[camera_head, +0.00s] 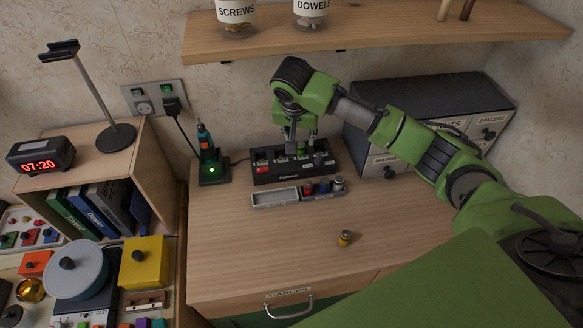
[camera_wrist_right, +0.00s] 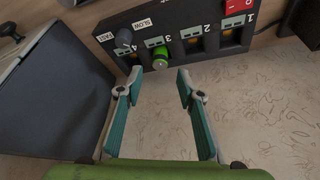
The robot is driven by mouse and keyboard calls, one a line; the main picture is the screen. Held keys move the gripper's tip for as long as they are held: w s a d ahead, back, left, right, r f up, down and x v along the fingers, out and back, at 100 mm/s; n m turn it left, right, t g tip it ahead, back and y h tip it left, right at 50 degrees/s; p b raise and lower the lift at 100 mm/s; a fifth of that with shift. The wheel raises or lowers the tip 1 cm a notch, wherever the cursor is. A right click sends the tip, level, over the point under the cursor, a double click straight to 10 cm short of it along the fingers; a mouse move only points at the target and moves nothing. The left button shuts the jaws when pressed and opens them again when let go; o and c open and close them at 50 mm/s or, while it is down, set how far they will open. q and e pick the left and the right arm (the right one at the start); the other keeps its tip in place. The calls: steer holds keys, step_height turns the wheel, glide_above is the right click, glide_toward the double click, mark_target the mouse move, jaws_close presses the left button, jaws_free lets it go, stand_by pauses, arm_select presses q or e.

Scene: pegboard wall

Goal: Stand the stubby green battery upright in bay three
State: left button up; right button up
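The black charger (camera_head: 290,176) stands at the back of the desk, with numbered bays that read upside down in the right wrist view (camera_wrist_right: 190,45). The stubby green battery (camera_wrist_right: 162,57) appears to stand upright in bay three, its round top facing my wrist camera. My right gripper (camera_head: 297,145) points down over the charger. In the right wrist view the gripper (camera_wrist_right: 160,78) is open, its fingertips apart on either side of the battery with gaps between. The battery is hard to make out in the head view behind the fingers. My left gripper is not in view.
A yellow battery (camera_head: 345,238) stands alone on the desk. A dark cabinet (camera_head: 362,145) is close right, a screwdriver on a stand (camera_head: 212,168) left. A shelf (camera_head: 400,28) hangs above.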

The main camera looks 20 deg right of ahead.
steer(key=s+a+b, duration=0.1)
steer(key=s+a, duration=0.6)
steer(key=s, duration=0.2)
steer(key=shift+f+b, duration=0.15)
steer(key=shift+b, duration=0.25)
